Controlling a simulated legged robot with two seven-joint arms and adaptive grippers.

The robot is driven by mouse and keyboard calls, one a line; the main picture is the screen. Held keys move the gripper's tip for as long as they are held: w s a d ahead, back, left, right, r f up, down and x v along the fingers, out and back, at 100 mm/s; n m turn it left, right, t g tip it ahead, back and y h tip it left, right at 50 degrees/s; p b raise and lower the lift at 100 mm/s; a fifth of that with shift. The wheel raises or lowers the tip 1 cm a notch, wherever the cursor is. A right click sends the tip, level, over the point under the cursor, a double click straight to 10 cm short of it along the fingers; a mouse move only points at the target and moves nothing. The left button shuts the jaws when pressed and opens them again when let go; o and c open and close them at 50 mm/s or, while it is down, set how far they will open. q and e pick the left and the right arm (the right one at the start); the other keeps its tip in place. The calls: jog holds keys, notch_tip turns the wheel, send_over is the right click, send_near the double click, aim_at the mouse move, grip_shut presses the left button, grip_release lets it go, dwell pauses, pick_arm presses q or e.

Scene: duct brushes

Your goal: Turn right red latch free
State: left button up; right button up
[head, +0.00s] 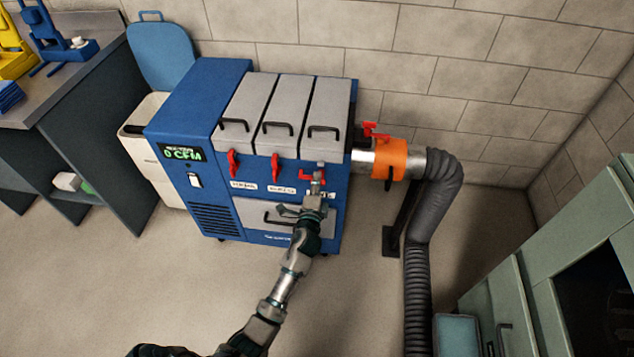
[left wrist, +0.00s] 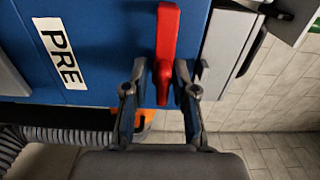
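The right red latch (head: 311,176) is on the blue machine (head: 270,217), below the rightmost grey lid. It lies roughly sideways, while the left red latch (head: 233,163) and middle red latch (head: 276,168) hang upright. My left gripper (head: 317,183) is at the right latch and partly covers it. In the left wrist view, the right latch (left wrist: 167,45) runs between the two separated fingers of the left gripper (left wrist: 160,88). The fingers look open around its lower end; contact is unclear. My right gripper is not in view.
An orange collar (head: 391,158) and grey duct hose (head: 421,240) stand close to the machine's right side. A drawer with a black handle (head: 262,217) is below the latches. Greenish cabinets (head: 545,265) are at right. The floor in front is clear.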

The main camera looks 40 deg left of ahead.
pick_arm(q)
jog(key=shift+f, duration=0.1)
jog(key=v, duration=1.2)
jog(key=shift+w, duration=0.1)
